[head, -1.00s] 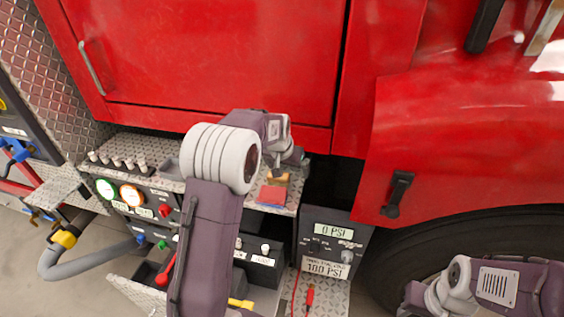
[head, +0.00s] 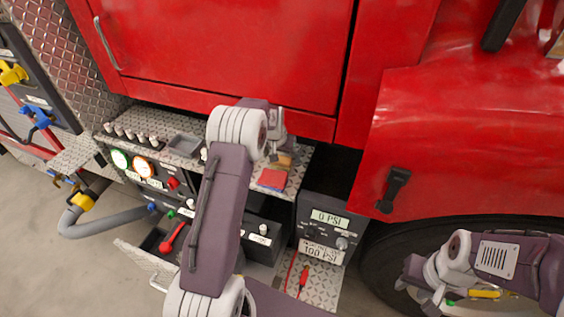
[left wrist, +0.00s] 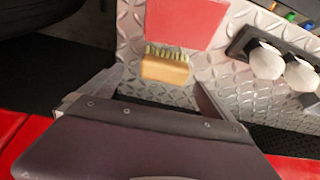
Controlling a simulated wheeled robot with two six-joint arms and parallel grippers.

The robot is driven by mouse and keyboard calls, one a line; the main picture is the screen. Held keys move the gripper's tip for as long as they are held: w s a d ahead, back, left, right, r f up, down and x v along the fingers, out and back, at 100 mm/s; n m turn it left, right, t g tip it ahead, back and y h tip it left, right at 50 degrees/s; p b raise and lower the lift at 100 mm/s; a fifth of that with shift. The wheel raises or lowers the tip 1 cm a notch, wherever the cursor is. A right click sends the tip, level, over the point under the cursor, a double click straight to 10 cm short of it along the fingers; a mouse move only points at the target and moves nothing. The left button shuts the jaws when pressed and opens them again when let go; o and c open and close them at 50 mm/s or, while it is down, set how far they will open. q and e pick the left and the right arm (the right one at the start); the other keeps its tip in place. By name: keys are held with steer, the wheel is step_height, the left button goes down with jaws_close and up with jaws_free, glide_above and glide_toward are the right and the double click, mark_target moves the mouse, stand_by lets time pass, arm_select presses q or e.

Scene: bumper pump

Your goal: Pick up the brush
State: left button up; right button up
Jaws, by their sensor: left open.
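The brush has a tan wooden block and a row of bristles. It lies on the diamond-plate ledge in the left wrist view (left wrist: 166,68) and shows partly behind my gripper in the head view (head: 285,160). My left gripper (head: 277,150) is open above the brush. In the left wrist view its fingers (left wrist: 153,95) stand wide apart, with the brush between and just beyond them, not gripped. My right gripper (head: 436,298) is at the lower right of the head view, far from the brush; its jaws are too unclear to read.
A red pad (head: 272,179) lies beside the brush on the ledge, also in the left wrist view (left wrist: 187,20). The red truck body (head: 215,50) rises behind. A gauge box reading 0 PSI (head: 328,230) stands right of the ledge. An open drawer (head: 150,262) is below left.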

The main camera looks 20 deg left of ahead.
mark_target(281, 158)
arm_select(q)
steer(key=x, duration=0.2)
steer(key=a+p+x, duration=0.1)
steer(key=x, duration=0.1)
steer(key=shift+s, duration=0.1)
steer(key=shift+w+d+f, duration=0.1)
steer(key=shift+w+f, duration=0.2)
steer(key=shift+f, duration=0.05)
steer(key=shift+s+r, duration=0.1)
steer(key=shift+s, duration=0.05)
steer(key=c, duration=1.4)
steer(key=shift+c, duration=0.3)
